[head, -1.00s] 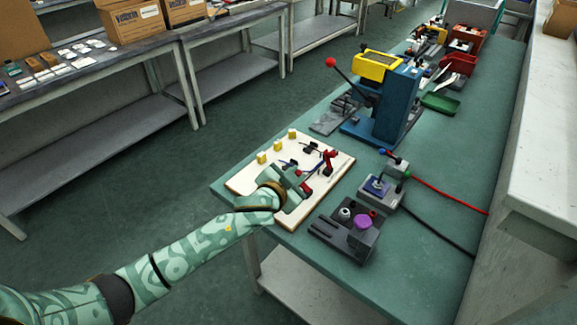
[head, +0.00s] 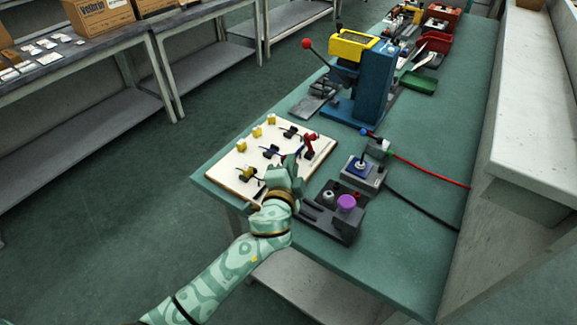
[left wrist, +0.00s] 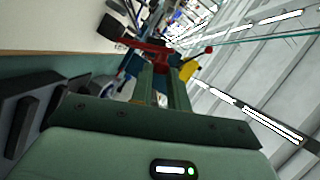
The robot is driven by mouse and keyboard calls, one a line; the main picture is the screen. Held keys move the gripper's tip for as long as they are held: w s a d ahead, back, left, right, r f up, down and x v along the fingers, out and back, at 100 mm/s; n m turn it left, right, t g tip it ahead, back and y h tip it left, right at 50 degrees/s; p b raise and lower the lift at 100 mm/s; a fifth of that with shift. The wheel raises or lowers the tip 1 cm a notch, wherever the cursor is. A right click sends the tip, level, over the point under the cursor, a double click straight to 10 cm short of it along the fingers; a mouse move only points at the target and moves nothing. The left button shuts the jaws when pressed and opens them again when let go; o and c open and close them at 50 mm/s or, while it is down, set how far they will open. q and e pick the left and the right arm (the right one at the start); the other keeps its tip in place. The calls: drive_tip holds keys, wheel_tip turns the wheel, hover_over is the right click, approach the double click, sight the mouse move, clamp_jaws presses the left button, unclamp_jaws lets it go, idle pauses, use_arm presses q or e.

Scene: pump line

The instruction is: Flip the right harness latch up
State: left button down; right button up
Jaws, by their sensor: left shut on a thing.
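A cream harness board (head: 236,178) lies on the near left end of the green bench. The right harness latch (head: 310,144) is red and stands up at the board's right side, with a dark base under it. My left gripper (head: 297,161) is at the latch, coming from the near side. In the left wrist view, a red bar (left wrist: 150,51) lies across the tips of its two green fingers (left wrist: 162,76), and the gripper is shut on this red latch. The fingers hide part of the contact. My right gripper is not in view.
A blue latch (head: 270,152), black clips and yellow blocks (head: 256,132) share the board. A grey fixture with a purple knob (head: 346,202) stands close on the right. A blue-and-yellow press (head: 357,82) stands behind. A red cable (head: 430,172) crosses the bench.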

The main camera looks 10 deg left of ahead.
use_arm(q)
drive_tip(key=shift+d, duration=0.15)
idle(0.4)
drive_tip(key=c, duration=1.3)
unclamp_jaws()
drive_tip(key=shift+c, duration=0.2)
drive_tip(key=s+r+p, duration=0.1)
drive_tip(key=s+r, duration=0.1)
drive_tip(key=s, duration=1.4)
drive_tip(key=shift+d+p, duration=0.25)
drive_tip(key=shift+p, duration=0.1)
drive_tip(key=shift+s, duration=0.1)
